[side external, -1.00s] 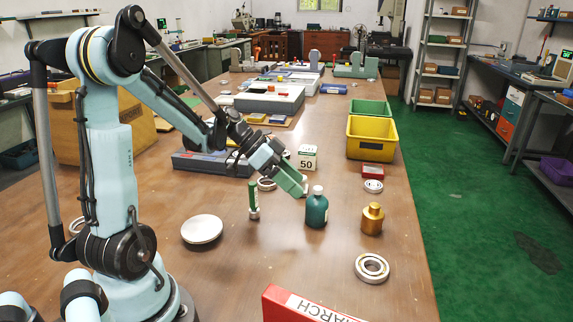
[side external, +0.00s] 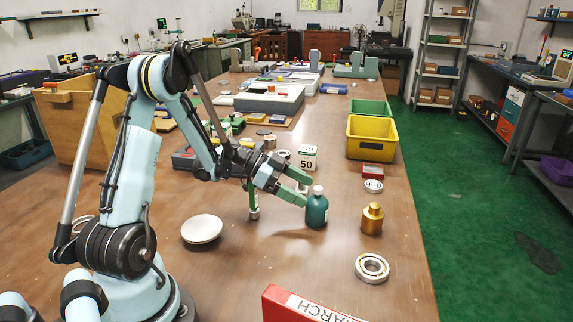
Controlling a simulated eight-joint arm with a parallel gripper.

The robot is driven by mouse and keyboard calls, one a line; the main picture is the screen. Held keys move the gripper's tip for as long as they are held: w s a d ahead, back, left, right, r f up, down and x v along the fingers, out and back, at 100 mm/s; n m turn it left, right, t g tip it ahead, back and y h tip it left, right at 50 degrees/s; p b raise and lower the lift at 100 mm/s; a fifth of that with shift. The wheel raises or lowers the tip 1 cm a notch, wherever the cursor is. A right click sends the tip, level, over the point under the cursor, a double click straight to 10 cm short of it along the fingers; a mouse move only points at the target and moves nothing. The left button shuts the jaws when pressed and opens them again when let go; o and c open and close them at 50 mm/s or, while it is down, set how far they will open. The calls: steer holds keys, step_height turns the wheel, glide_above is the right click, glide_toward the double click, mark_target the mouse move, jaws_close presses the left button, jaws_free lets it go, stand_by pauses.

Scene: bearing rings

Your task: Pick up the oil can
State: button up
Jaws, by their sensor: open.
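I cannot tell for certain which of these is the oil can. My gripper (side external: 304,188) is open, with its green fingers apart and pointing right. It is just left of the green bottle, level with its upper part. I see nothing between the fingers, and I cannot tell whether a fingertip touches the bottle.
A slim green tube (side external: 254,208) stands below my wrist, partly hidden. A pale round dish (side external: 202,229) lies to the left. A bearing ring (side external: 372,268) and a red box (side external: 305,306) are nearer. A white block marked 50 (side external: 307,158) and a yellow bin (side external: 372,138) stand behind.

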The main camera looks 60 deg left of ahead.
mark_target(314, 195)
steer(key=x, duration=0.5)
steer(key=shift+w+d, duration=0.1)
steer(key=c, duration=1.2)
